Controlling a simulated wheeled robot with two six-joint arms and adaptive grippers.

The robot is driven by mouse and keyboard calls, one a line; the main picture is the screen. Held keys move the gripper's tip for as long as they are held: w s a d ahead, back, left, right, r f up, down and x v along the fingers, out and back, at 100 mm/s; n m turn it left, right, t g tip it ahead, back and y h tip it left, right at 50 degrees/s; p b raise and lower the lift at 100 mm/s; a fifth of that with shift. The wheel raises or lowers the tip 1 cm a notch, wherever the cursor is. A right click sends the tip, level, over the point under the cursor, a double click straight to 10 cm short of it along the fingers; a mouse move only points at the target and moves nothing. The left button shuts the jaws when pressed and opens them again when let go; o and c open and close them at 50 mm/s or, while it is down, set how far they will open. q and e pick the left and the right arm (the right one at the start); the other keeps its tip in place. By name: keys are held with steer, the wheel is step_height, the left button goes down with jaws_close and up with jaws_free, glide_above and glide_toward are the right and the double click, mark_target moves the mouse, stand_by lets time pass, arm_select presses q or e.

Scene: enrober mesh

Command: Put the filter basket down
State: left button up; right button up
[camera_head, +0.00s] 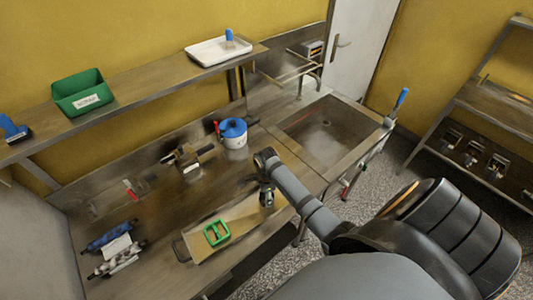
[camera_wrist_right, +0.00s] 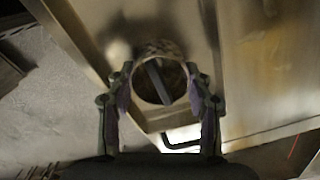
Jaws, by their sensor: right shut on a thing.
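The filter basket (camera_wrist_right: 160,72) is a round metal cylinder, seen from above in the right wrist view with a dark bar across its inside. My right gripper (camera_wrist_right: 160,90) is shut on it, one finger at each side. In the head view my right gripper (camera_head: 266,187) points down over the right end of a tan tray, with the basket (camera_head: 267,200) at its fingertips. I cannot tell whether the basket's bottom touches the tray. My left gripper is not in view.
The tan tray (camera_head: 250,218) with a wire handle holds a green frame (camera_head: 216,232) left of the basket. A blue-topped pot (camera_head: 233,133), a metal fitting (camera_head: 187,158) and blue-and-white tools (camera_head: 117,245) stand on the steel bench. A sink (camera_head: 318,125) lies to the right.

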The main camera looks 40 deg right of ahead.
steer(key=o, duration=1.2)
steer(key=shift+f, duration=0.1)
steer(key=shift+o, duration=0.2)
step_height(320, 180, up, 12)
steer(key=b, duration=0.2)
steer(key=shift+b, duration=0.4)
